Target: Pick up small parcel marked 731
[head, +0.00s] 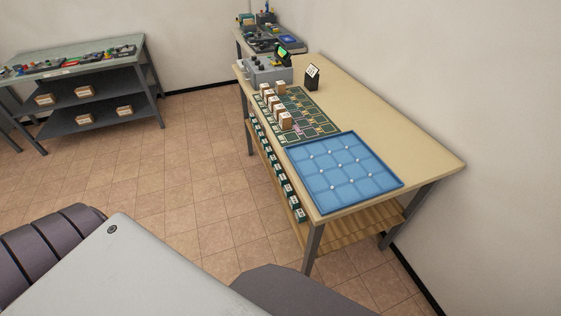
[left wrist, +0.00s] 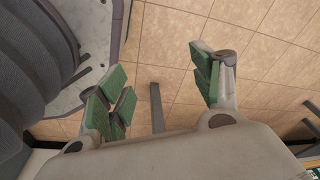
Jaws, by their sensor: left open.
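Several small brown parcels (head: 275,107) stand in a group on a green gridded mat (head: 318,129) on the table in the head view. Their markings are too small to read, so I cannot tell which is 731. My left gripper (left wrist: 160,82) shows in the left wrist view with its green-padded fingers apart and nothing between them. Tiled floor lies beyond it, away from the parcels. Neither gripper shows in the head view.
A blue compartment tray (head: 345,172) lies at the near end of the table (head: 415,160). A grey device (head: 266,72) and a small black sign (head: 312,77) stand farther back. A shelved bench (head: 85,90) is at left. Open floor (head: 185,190) lies between.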

